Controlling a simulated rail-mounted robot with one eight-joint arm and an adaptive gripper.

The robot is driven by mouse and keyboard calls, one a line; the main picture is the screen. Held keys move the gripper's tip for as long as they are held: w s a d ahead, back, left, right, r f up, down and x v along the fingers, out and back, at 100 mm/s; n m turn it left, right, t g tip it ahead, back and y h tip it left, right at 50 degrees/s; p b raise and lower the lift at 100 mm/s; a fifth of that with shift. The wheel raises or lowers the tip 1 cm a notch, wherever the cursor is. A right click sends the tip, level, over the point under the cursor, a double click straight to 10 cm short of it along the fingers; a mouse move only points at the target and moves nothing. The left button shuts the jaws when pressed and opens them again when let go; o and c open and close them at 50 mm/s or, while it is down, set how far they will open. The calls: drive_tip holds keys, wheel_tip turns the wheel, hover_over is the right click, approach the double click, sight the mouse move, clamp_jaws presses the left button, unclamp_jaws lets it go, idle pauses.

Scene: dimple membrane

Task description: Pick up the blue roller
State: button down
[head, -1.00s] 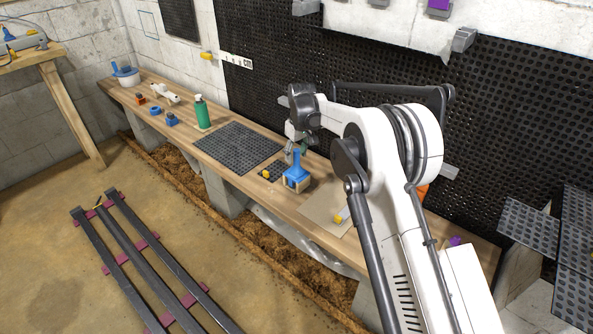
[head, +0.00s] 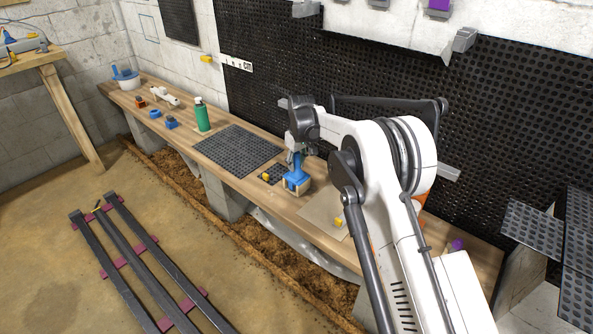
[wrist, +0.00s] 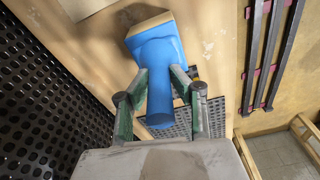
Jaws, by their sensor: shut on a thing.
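The blue roller (head: 296,178) stands upright on the wooden bench, its blue handle up and its lower part in or on a tan block. In the wrist view the roller (wrist: 157,62) fills the middle, with the tan end (wrist: 150,23) beyond it. My gripper (wrist: 160,95) is shut on the blue handle, one green-grey finger on each side. In the head view my gripper (head: 296,158) reaches the handle from above, and the fingers are partly hidden by the wrist. Whether the roller touches the bench is hard to tell.
A dimpled black membrane (head: 238,148) lies left of the roller, with a small dimpled piece and a yellow item (head: 266,177) beside it. A green bottle (head: 202,115) stands farther left. A beige sheet (head: 322,212) lies to the right. Black dimpled wall covering (head: 270,80) rises behind the bench.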

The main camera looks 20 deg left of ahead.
drive_tip(key=shift+r, duration=0.1)
drive_tip(key=shift+r, duration=0.55)
drive_tip(key=r+p, duration=0.1)
drive_tip(key=r, duration=0.2)
drive_tip(key=shift+s+r+p, duration=0.2)
drive_tip(key=shift+p, duration=0.2)
drive_tip(key=s+a+r+p, duration=0.2)
drive_tip(key=s+r, duration=0.4)
drive_tip(key=s, duration=0.5)
drive_tip(key=shift+a+r+p, duration=0.2)
drive_tip(key=shift+a+p, duration=0.1)
drive_tip(key=c, duration=2.2)
unclamp_jaws()
clamp_jaws()
